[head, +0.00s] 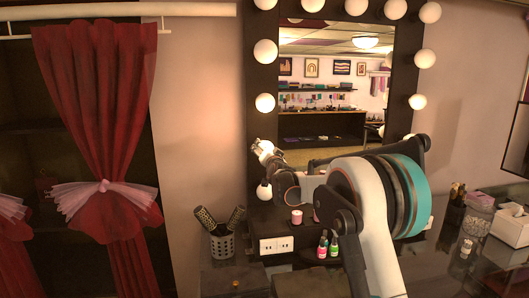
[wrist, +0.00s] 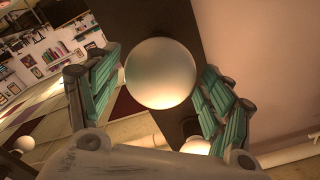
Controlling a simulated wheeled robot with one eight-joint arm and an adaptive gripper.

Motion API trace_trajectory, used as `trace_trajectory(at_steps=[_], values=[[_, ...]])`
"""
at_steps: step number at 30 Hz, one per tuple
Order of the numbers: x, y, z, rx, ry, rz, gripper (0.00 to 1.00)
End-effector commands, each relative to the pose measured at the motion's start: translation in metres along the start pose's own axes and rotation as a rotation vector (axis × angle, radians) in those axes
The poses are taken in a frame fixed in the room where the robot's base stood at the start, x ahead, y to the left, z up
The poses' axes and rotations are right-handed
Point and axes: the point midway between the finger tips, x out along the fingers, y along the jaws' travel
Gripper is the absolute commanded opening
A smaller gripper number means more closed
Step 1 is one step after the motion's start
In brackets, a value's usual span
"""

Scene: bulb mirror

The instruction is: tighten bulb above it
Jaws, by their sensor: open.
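A round white bulb (wrist: 160,73) fills the middle of the wrist view, on the dark mirror frame. My gripper (wrist: 162,84) is open, with one green-padded finger on each side of the bulb. I cannot tell whether either pad touches it. In the head view my gripper (head: 266,152) is at the left column of the mirror frame, below a bulb (head: 265,102) and above another bulb (head: 264,190). A small pale round patch shows at the gripper's tip there, mostly hidden by the fingers.
The mirror (head: 335,80) reflects the room. More bulbs line its top and right side. A red curtain (head: 100,90) hangs at left.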

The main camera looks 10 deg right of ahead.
Motion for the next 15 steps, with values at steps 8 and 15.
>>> trace_trajectory(at_steps=[8,15], values=[[0.0,0.0003,0.0003,-0.319,0.0,0.0,0.74],[-0.0001,0.0002,0.0001,-0.528,0.0,0.0,0.74]])
